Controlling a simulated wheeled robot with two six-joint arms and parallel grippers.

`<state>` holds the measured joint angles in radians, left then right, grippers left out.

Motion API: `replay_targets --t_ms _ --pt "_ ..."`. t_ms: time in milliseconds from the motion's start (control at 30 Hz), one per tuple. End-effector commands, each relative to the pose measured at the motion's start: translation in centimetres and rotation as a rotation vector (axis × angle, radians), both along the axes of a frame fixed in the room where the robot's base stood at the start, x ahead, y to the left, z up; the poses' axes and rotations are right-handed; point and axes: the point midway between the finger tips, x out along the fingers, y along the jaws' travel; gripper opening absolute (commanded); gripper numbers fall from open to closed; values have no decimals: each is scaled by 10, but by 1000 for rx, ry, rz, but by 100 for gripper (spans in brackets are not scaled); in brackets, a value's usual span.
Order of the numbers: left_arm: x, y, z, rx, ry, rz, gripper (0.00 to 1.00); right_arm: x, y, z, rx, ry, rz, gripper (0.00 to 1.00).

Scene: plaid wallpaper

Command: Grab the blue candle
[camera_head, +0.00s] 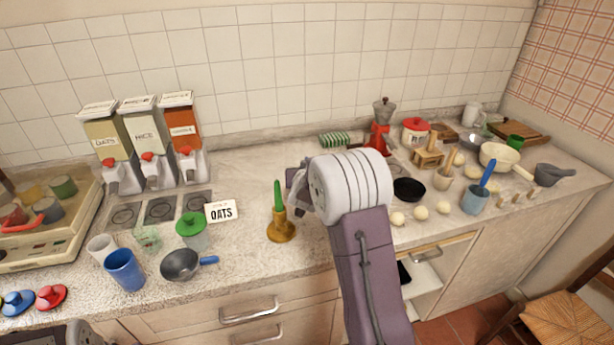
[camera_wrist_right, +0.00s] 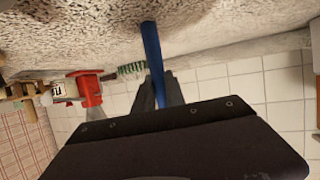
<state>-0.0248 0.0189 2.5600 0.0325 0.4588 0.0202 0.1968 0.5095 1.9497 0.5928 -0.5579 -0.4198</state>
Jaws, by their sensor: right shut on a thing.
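The blue candle (camera_wrist_right: 151,50) is a slim, smooth blue stick in the right wrist view. My right gripper (camera_wrist_right: 160,92) is shut on it near one end, with a dark finger on each side. The countertop shows behind its other end; I cannot tell whether that end touches anything. In the head view my right wrist hides the blue candle, and my right gripper (camera_head: 296,184) is only partly seen. A green candle (camera_head: 278,196) stands upright in a brass holder (camera_head: 281,231) just left of my right gripper.
Dispensers (camera_head: 145,145) line the wall. A red grinder (camera_head: 380,135), a black bowl (camera_head: 408,190) and several pale balls are to the right.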

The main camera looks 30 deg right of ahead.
Motion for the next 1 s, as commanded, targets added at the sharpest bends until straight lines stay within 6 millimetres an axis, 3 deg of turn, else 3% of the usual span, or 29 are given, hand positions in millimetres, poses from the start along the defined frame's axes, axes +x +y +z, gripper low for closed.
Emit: replay_targets --t_ms 267,500,567,900,1000 --pt "0 0 3 0 0 0 36 0 0 6 1 1 -1 0" --pt "0 0 19 0 0 0 36 0 0 46 1 -3 -1 0" --pt "0 0 12 0 0 0 36 -9 -9 48 -1 -3 -4 0" --pt "0 0 -10 0 0 0 36 -72 -64 94 -3 -4 -6 0" --pt "0 0 -25 0 0 0 36 -79 -70 98 -1 -6 3 0"
